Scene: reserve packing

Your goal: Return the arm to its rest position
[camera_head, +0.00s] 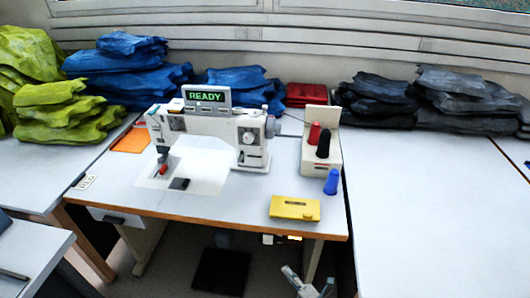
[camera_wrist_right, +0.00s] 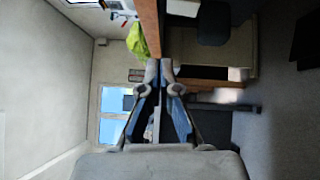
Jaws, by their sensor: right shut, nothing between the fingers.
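My right gripper (camera_head: 307,284) shows at the bottom of the head view, low in front of the sewing table (camera_head: 230,207) and below its front edge. It is shut and empty. In the right wrist view its two fingers (camera_wrist_right: 160,70) meet at the tips, with nothing between them; a brown table edge lies close beyond the tips in that picture. My left gripper is not in view.
On the table stand a white sewing machine (camera_head: 213,130) with a "READY" display, a thread stand (camera_head: 322,150), a blue spool (camera_head: 331,182) and a yellow box (camera_head: 294,208). Folded fabric piles line the back. A bare white table (camera_head: 430,220) extends right.

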